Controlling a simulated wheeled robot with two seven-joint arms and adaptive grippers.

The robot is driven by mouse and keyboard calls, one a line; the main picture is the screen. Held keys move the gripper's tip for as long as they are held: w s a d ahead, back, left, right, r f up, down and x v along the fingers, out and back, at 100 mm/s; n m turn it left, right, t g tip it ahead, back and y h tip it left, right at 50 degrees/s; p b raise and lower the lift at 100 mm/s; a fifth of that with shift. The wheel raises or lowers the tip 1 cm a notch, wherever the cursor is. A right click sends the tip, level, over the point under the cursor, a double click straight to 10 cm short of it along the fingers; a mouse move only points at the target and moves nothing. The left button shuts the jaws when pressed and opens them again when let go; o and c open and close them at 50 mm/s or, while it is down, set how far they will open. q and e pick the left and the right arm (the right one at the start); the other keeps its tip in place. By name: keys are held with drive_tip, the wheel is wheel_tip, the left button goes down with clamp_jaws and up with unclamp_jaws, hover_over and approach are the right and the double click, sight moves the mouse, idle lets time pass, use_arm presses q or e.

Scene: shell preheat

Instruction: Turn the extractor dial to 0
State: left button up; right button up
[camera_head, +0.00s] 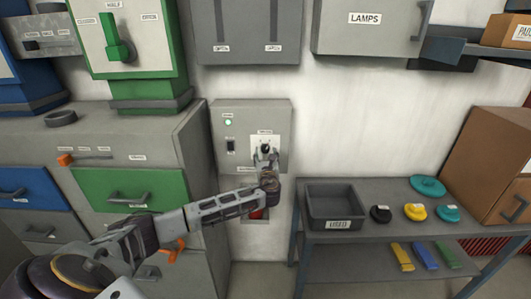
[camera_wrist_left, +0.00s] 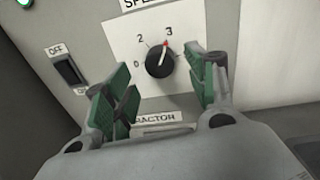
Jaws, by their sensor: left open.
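The extractor dial (camera_wrist_left: 160,58) is a round black knob on a white plate marked 0, 2 and 3. Its pointer, with a red tip, points up towards the 3. In the head view the dial (camera_head: 265,147) sits on the right of a grey wall box (camera_head: 249,107). My left gripper (camera_head: 266,158) is just in front of and below the dial. In the left wrist view my left gripper (camera_wrist_left: 160,82) is open, its green-padded fingers either side of the dial's lower part. I see no clear contact. My right gripper is not in view.
An OFF/ON rocker switch (camera_wrist_left: 68,74) is left of the dial, with a lit green lamp (camera_head: 228,122) above it. A red knob (camera_head: 257,213) is below the box, partly behind my arm. A grey table (camera_head: 365,197) with a USED tray (camera_head: 337,223) stands right.

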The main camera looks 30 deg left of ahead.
sight(265, 150)
use_arm(q)
drive_tip(key=shift+x, duration=1.55)
drive_tip(key=shift+c, duration=0.2)
drive_tip(key=c, duration=1)
